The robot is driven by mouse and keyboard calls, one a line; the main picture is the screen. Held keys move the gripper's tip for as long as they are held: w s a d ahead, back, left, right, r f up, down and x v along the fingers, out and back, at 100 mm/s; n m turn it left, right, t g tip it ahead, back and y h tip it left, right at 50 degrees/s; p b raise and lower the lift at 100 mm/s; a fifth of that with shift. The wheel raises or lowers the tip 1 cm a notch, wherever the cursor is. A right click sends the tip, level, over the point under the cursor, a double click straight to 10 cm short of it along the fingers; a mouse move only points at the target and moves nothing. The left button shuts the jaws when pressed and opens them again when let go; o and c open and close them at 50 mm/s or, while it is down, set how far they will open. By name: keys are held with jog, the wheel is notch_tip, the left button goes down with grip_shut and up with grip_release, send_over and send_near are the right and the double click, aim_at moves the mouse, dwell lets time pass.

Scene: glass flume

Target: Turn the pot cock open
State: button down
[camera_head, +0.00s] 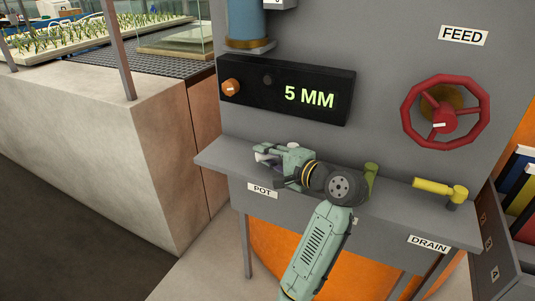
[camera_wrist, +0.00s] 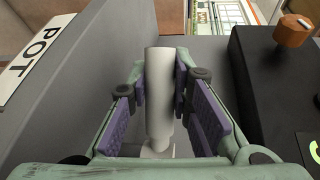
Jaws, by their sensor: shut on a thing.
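The pot cock has a pale white lever handle (camera_wrist: 160,90). In the wrist view it runs up the picture from a small pivot at the bottom, beside the POT label (camera_wrist: 38,55). My gripper (camera_wrist: 163,85) has its purple-padded fingers on both sides of the handle, shut on it. In the head view my gripper (camera_head: 281,159) is at the left of the grey shelf, above the POT label (camera_head: 262,190). Only a small pale bit shows past the fingers there; the rest of the cock is hidden behind my gripper and wrist.
An olive-green cock (camera_head: 371,176) and a yellow drain cock (camera_head: 438,190) stand on the shelf (camera_head: 400,206) to the right. A black display (camera_head: 285,92) reading "5 MM" sits above, with an orange knob (camera_head: 231,87). A red feed wheel (camera_head: 445,112) is at upper right.

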dwell(0.4)
jog(key=c, duration=1.4)
grip_release()
jog(key=shift+c, duration=0.2)
jog(key=v, duration=1.2)
jog(key=shift+r, duration=0.1)
